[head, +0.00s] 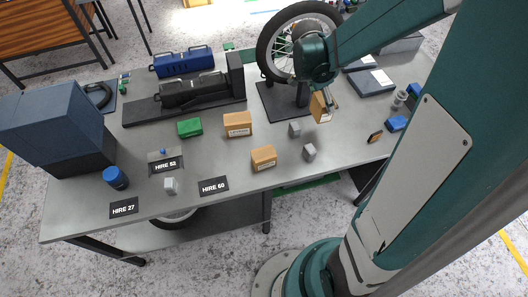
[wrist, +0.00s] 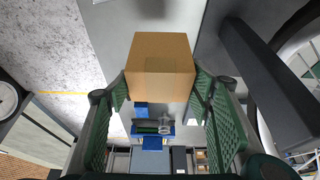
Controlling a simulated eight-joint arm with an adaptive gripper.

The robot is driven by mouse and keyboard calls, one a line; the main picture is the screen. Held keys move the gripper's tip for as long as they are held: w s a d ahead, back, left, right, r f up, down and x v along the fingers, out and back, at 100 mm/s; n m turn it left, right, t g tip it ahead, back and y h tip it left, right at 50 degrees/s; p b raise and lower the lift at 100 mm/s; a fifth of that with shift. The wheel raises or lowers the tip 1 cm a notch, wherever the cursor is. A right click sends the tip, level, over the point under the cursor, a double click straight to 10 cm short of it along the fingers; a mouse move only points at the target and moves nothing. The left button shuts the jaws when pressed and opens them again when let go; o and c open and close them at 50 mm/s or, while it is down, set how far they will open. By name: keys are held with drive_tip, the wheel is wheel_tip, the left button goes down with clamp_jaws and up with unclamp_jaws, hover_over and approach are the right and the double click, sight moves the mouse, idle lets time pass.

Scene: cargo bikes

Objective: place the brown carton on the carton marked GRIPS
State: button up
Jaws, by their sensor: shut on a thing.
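My gripper (head: 329,98) is shut on a brown carton (head: 319,107), held above the table just right of the wheel stand. In the wrist view the carton (wrist: 160,58) sits between the two green finger pads, with a plain face towards the camera. Two more brown cartons with white labels stand on the table to the left of my gripper: a rear carton (head: 237,124) and a front carton (head: 263,159). Their label print is too small to read, so I cannot tell which is marked GRIPS.
A bike wheel (head: 283,40) on a black stand (head: 280,108) rises close to my gripper's left. Small grey blocks (head: 309,152) lie in front of the held carton. A green box (head: 189,128) and black HIRE plates (head: 214,186) are farther left. Blue items (head: 396,123) lie at right.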

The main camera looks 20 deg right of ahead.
drive_tip(key=s+a+r+p, duration=0.1)
drive_tip(key=s+a+r, duration=0.1)
drive_tip(key=a, duration=0.6)
drive_tip(key=s+a+r, duration=0.1)
drive_tip(key=s+a, duration=0.2)
drive_tip(key=a, duration=0.5)
drive_tip(key=s+a+r+p, duration=0.1)
drive_tip(key=s+a+r, duration=0.1)
drive_tip(key=a, duration=0.7)
drive_tip(key=shift+s+r+p, duration=0.35)
drive_tip(key=shift+s, duration=0.25)
drive_tip(key=shift+a+f, duration=0.1)
drive_tip(key=shift+f, duration=0.05)
drive_tip(key=shift+f, duration=2.8)
drive_tip(key=shift+f+b, duration=0.35)
drive_tip(key=shift+f, duration=1.75)
drive_tip(key=shift+f, duration=0.15)
drive_tip(key=o, duration=1)
